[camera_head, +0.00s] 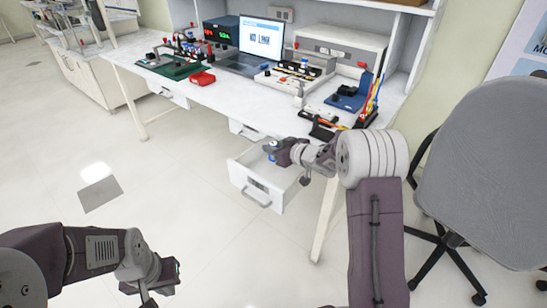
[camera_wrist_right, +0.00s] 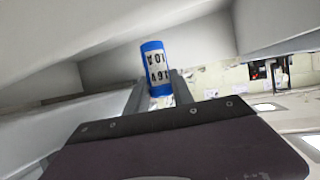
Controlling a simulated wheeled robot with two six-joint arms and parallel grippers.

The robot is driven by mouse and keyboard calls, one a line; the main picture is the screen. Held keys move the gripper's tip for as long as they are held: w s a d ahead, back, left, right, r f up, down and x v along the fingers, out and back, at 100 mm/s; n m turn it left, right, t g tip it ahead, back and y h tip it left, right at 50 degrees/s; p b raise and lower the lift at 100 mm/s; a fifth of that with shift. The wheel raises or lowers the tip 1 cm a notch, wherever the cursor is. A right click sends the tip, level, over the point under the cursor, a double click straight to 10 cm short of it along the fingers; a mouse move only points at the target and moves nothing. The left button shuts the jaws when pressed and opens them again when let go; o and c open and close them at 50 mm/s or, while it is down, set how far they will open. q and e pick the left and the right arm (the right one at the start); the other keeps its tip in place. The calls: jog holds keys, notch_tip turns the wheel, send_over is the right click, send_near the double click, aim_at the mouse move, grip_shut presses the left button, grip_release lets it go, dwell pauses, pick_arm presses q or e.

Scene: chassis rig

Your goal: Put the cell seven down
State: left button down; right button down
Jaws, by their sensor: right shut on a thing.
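A blue cylindrical cell (camera_wrist_right: 155,58) with a pale label and dark characters stands between the fingertips of my right gripper (camera_wrist_right: 157,93) in the right wrist view. The gripper is shut on it. In the head view my right gripper (camera_head: 271,151) is at the open white drawer (camera_head: 257,187) under the bench, near its upper back part. A small bit of blue shows at its tip. Pale walls surround the cell in the wrist view; whether it touches them I cannot tell. My left gripper (camera_head: 155,290) is low at the bottom left, its fingers barely visible.
The white bench (camera_head: 225,88) carries a laptop (camera_head: 262,42), a red box (camera_head: 202,79), a green board (camera_head: 178,67) and a blue device (camera_head: 350,97). A grey chair (camera_head: 480,170) stands at the right. The floor left of the drawer is clear.

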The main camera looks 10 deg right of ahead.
aim_at(273, 160)
notch_tip(273, 160, down, 4)
jog(key=shift+f+b, duration=0.1)
jog(key=shift+b, duration=1.1)
jog(key=shift+r, duration=0.25)
jog(key=shift+s+a+f, duration=0.1)
jog(key=shift+s+f, duration=0.15)
jog(key=shift+f, duration=0.4)
jog(key=c, duration=1.1)
grip_release()
jog(key=shift+f, duration=0.15)
jog(key=shift+r, duration=0.3)
jog(key=r+p+v, duration=0.1)
jog(key=p+v, duration=0.3)
jog(key=v, duration=0.8)
jog(key=shift+w+p, duration=0.2)
jog(key=shift+p, duration=0.2)
